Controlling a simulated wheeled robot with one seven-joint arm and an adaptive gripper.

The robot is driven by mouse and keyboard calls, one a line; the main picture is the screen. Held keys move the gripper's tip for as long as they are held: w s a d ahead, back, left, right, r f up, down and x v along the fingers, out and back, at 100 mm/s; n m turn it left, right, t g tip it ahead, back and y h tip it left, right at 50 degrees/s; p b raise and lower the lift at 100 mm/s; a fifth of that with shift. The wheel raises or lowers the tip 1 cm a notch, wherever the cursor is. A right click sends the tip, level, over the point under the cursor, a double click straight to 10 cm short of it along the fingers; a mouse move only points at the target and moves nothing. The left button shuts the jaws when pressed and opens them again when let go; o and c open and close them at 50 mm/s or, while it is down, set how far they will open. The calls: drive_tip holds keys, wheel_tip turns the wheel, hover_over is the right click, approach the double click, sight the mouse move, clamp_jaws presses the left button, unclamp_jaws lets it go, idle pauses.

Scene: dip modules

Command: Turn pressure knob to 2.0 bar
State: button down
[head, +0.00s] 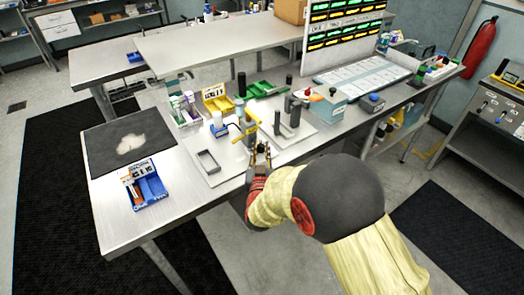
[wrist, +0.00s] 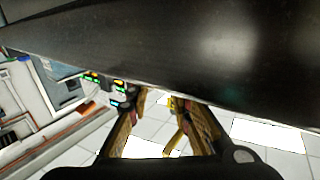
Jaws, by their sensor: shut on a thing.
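My gripper (head: 261,158) is at the front edge of the workbench, just in front of a small fixture with yellow and blue parts (head: 246,125). In the wrist view, my two brown-yellow fingers (wrist: 165,105) reach up to a large dark surface that fills the top of the picture. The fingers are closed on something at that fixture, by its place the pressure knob. The knob itself is hidden by the fingers and the dark surface. No scale or pressure reading can be made out.
A pale board with black posts (head: 290,128) stands right of the fixture. A grey tray (head: 207,162) lies to its left. A blue box (head: 147,187) and a dark mat (head: 108,150) are farther left. A lit display rack (head: 343,30) stands behind.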

drive_tip(key=shift+a+m+h, duration=0.2)
drive_tip(key=shift+m+h, duration=0.8)
drive_tip(key=shift+h, duration=0.9)
drive_tip(key=c, duration=1.6)
unclamp_jaws()
drive_tip(key=shift+v, duration=4)
drive_tip(key=shift+r, duration=0.2)
